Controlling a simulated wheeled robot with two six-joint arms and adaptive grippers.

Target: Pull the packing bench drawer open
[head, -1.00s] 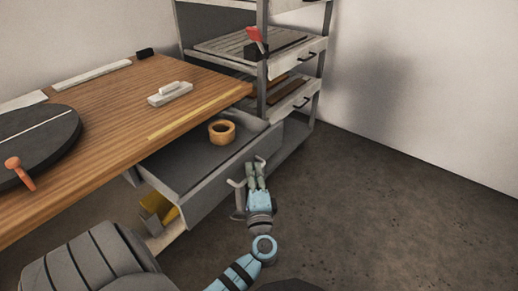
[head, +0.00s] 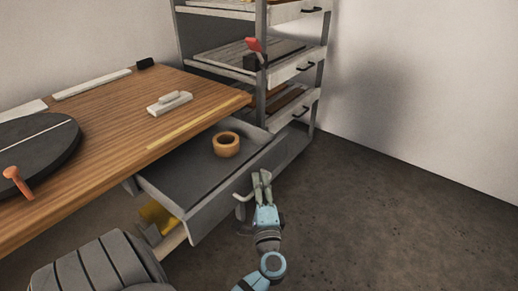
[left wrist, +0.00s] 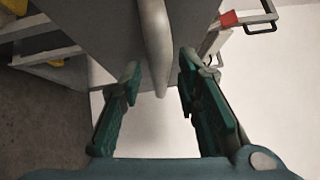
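The packing bench drawer (head: 212,207) is grey and stands pulled out from under the wooden bench top (head: 120,112). A tan ring like a tape roll (head: 227,144) lies in it. Its pale bar handle (head: 241,197) is on the front face. My left gripper (head: 262,176) is at the handle, in front of the drawer. In the left wrist view the handle (left wrist: 157,40) runs between the two green fingers of my left gripper (left wrist: 158,85). The fingers are apart, with a visible gap on each side of the bar. My right gripper is not in view.
A rack with shallow drawers (head: 297,68) stands behind the bench's far end. A yellow item (head: 158,215) sits below the drawer. A black round plate (head: 38,150) and a white block tool (head: 170,103) lie on the bench. The floor at right (head: 400,200) is clear.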

